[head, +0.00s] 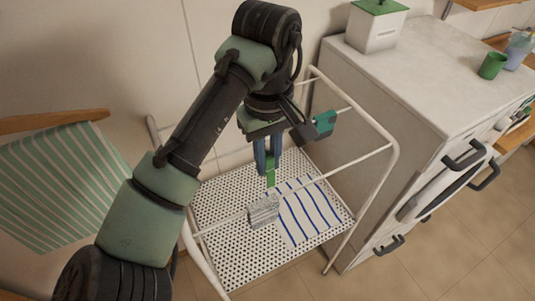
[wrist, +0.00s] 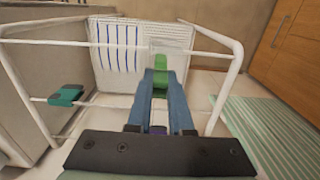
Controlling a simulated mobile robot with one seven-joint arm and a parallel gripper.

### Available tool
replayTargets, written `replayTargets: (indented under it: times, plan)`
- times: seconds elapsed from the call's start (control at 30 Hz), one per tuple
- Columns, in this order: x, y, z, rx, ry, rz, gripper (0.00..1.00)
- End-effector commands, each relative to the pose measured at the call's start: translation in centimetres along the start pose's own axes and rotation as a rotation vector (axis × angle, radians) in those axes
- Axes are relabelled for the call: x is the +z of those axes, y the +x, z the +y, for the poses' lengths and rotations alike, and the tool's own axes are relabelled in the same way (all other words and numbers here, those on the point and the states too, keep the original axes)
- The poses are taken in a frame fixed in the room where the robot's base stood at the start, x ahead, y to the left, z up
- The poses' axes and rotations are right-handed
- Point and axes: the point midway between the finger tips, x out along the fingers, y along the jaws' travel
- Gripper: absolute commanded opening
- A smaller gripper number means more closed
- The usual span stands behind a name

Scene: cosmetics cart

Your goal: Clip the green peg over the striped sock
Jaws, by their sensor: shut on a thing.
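My gripper (head: 268,165) points down above the drying rack and is shut on the green peg (head: 271,175). In the wrist view the green peg (wrist: 160,78) stands between the two blue-grey fingers (wrist: 160,92). The striped sock (head: 263,211), small and grey-white, is at the rack's front rail, just below the peg in the head view. In the wrist view the pale sock (wrist: 173,47) is partly hidden behind the peg. The peg's tip appears close to the sock; I cannot tell whether they touch.
A white wire rack (head: 386,165) surrounds the gripper with rails. A blue-striped cloth (head: 312,212) is right of the sock, above or on the perforated shelf (head: 215,205). A teal object (head: 321,124) sits on the far rail. A white cabinet (head: 420,115) stands right; a striped chair (head: 60,185) left.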

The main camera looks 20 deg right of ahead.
Motion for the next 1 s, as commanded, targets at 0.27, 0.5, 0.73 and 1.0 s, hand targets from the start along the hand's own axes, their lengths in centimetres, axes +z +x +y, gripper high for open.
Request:
replayTargets:
  times: [0.27,0.5,0.73,1.0]
  plan:
    - [0.1,1.2,0.0,0.001,0.001,-0.003,0.00]
    - [0.1,2.6,0.0,0.001,0.001,-0.002,0.00]
    - [0.1,4.0,0.0,0.001,0.001,-0.002,0.00]
    - [0.1,5.6,0.0,0.001,0.001,-0.002,0.00]
